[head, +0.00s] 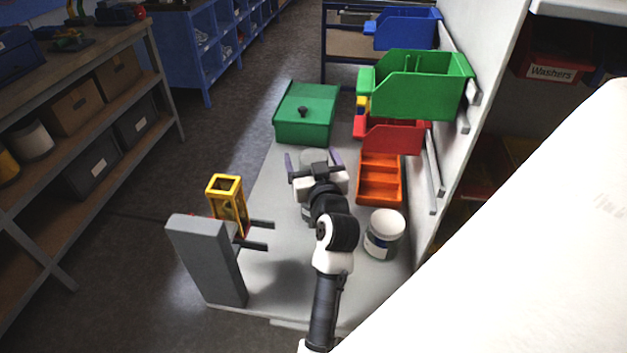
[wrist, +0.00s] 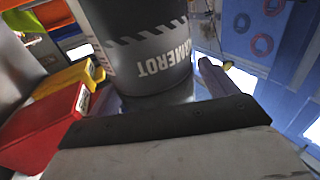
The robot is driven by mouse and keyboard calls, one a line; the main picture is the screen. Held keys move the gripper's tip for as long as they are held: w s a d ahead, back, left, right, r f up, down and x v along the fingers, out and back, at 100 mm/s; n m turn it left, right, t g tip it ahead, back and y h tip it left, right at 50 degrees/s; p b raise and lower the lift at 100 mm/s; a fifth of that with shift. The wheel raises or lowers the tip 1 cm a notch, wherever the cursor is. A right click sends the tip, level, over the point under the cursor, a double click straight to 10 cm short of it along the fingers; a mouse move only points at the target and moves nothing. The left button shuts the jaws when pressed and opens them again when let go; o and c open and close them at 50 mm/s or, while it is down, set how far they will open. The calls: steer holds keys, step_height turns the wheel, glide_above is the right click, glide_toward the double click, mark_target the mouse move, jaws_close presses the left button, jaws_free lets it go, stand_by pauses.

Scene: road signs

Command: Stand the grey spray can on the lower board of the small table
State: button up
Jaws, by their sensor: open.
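The grey spray can (wrist: 145,45) is large and close in the wrist view, dark grey with pale lettering and a striped band. In the head view its pale top (head: 312,156) shows just beyond my gripper (head: 314,160). My gripper is open, with one finger on each side of the can; I cannot tell whether either touches it. The can's lower part is hidden in the head view. A grey-topped table (head: 272,285) lies under my arm. I cannot make out a lower board or tell for sure which piece is the small table.
A green lidded box (head: 305,115) is behind the can. An orange tray (head: 380,180) and a white-lidded jar (head: 384,232) are to the right, below wall bins (head: 420,85). A yellow frame (head: 227,200) and a tall grey block (head: 207,258) with dark prongs stand left.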

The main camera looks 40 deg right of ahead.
steer(key=c, duration=1.7)
steer(key=shift+r, duration=0.15)
jaws_close()
